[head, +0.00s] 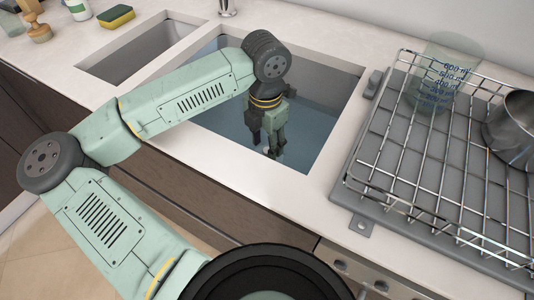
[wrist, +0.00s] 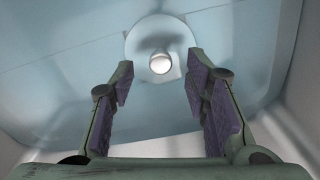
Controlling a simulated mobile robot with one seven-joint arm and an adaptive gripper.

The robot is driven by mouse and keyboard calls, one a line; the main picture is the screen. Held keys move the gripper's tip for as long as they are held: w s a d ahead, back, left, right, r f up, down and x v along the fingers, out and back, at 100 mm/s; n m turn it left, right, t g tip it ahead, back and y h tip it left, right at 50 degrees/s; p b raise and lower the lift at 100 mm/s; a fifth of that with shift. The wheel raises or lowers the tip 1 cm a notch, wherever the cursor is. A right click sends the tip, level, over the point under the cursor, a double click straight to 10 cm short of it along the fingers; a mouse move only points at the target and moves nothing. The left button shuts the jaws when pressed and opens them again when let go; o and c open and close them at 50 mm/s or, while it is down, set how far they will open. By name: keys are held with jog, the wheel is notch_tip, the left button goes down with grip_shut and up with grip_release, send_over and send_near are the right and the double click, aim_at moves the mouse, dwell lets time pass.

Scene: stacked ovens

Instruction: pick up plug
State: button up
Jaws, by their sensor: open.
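The plug (wrist: 160,63) shows in the wrist view as a small round shiny knob in the middle of a pale round disc at the bottom of the sink basin (wrist: 60,85). My gripper (wrist: 160,80) is open, with its purple-padded fingers at the left and right of the plug in that view and nothing between them. The plug appears beyond the fingertips; I cannot tell the exact gap. In the head view my gripper (head: 267,148) points down inside the right sink basin (head: 318,125). The plug is not visible there, hidden by my gripper and arm.
The basin's walls and rim surround my gripper. A second basin (head: 130,60) lies to the left. A wire dish rack (head: 400,150) with a measuring jug (head: 440,75) and a metal pot (head: 515,130) stands to the right. A sponge (head: 117,16) lies at the back left.

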jog(key=shift+d+f, duration=0.1)
jog(key=shift+f, duration=1.45)
jog(key=shift+c, duration=0.3)
grip_shut()
